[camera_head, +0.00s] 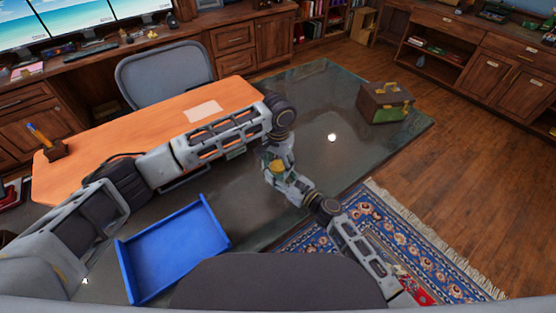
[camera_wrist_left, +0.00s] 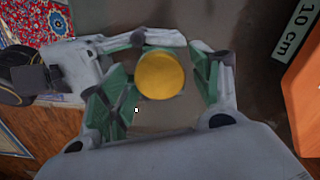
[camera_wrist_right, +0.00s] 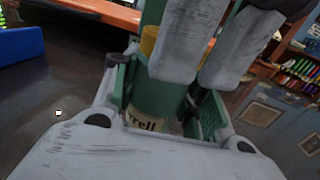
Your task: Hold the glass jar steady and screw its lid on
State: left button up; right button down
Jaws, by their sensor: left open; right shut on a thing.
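The glass jar (camera_wrist_right: 155,100) looks greenish with a pale label and stands between my right gripper's green pads in the right wrist view. My right gripper (camera_head: 290,184) is shut on it. The yellow lid (camera_wrist_left: 160,75) is a round disc seen face-on in the left wrist view; it also shows at the jar's top in the right wrist view (camera_wrist_right: 149,40). I cannot tell how tightly it sits. My left gripper (camera_wrist_left: 165,68) is open around the lid, a finger to each side.
An orange-topped desk (camera_head: 120,130) stands left, below my left arm. A blue tray (camera_head: 172,250) is at front left. A patterned rug (camera_head: 400,235) lies at lower right.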

pick_arm(q)
jog(key=shift+c, duration=0.5)
jog(key=c, duration=1)
jog(key=shift+o, duration=0.2)
jog(key=o, duration=1.2)
jog(key=shift+r, duration=5.95)
